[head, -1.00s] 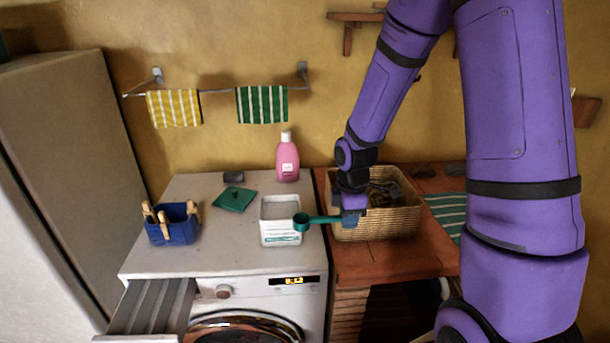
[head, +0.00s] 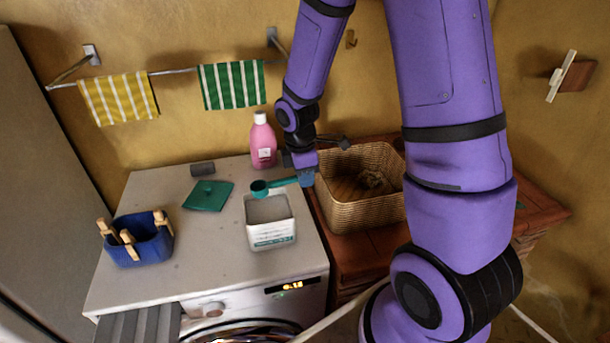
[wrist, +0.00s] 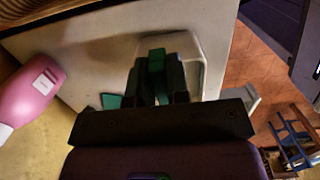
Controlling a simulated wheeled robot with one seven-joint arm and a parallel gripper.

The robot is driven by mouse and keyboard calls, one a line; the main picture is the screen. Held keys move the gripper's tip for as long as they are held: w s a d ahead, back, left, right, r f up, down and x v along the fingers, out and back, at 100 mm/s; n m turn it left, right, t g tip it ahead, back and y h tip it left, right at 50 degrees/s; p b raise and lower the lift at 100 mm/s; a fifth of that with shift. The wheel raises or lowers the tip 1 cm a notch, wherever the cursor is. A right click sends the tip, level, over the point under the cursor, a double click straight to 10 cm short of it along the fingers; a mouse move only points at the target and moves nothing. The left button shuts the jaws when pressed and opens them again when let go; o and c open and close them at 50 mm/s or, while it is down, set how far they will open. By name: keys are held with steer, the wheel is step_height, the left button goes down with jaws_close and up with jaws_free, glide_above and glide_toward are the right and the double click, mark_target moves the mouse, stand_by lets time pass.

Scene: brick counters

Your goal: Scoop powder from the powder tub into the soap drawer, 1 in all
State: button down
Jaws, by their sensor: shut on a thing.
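A white powder tub (head: 271,236) stands open on the washing machine top, with pale powder inside. My gripper (head: 306,178) is shut on the handle of a teal scoop (head: 260,188). The scoop's bowl is over the tub's back rim in the head view; whether it holds powder cannot be told. In the wrist view the scoop's handle (wrist: 157,62) is between my gripper's fingers (wrist: 160,85), with the tub (wrist: 193,45) beyond it. The soap drawer (head: 140,325) is pulled out at the machine's front left, partly cut off by the frame's lower edge.
A teal lid (head: 208,196), a small dark block (head: 202,169) and a blue peg basket (head: 140,246) are on the machine top. A pink bottle (head: 263,146) stands behind the tub. A wicker basket (head: 350,205) is on the right counter.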

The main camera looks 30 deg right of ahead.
steer(key=shift+w+a+r+g+h, duration=0.1)
steer(key=shift+a+r+g+h, duration=0.15)
steer(key=shift+h, duration=0.5)
steer(key=shift+w+a+r+g+h, duration=0.1)
steer(key=shift+a+g+h, duration=0.15)
steer(key=shift+h, duration=0.45)
steer(key=shift+w+a+r+g+h, duration=0.1)
steer(key=shift+a+r+g+h, duration=0.15)
steer(key=shift+h, duration=0.5)
steer(key=shift+s+d+f, duration=0.1)
steer(key=shift+f, duration=2.85)
steer(key=shift+t+y, duration=0.25)
steer(key=shift+y, duration=0.45)
steer(key=shift+s+d+r, duration=0.1)
steer(key=shift+d+r, duration=0.05)
steer(key=shift+r, duration=0.9)
steer(key=shift+d+r, duration=0.15)
steer(key=shift+r, duration=0.85)
steer(key=shift+s+d+r+t+y, duration=0.1)
steer(key=shift+d+r+t+y, duration=0.2)
steer(key=shift+y, duration=0.4)
steer(key=shift+s+d+r+t+y, duration=0.1)
steer(key=shift+d+r+t+y, duration=0.2)
steer(key=shift+y, duration=0.4)
steer(key=shift+a+r, duration=0.15)
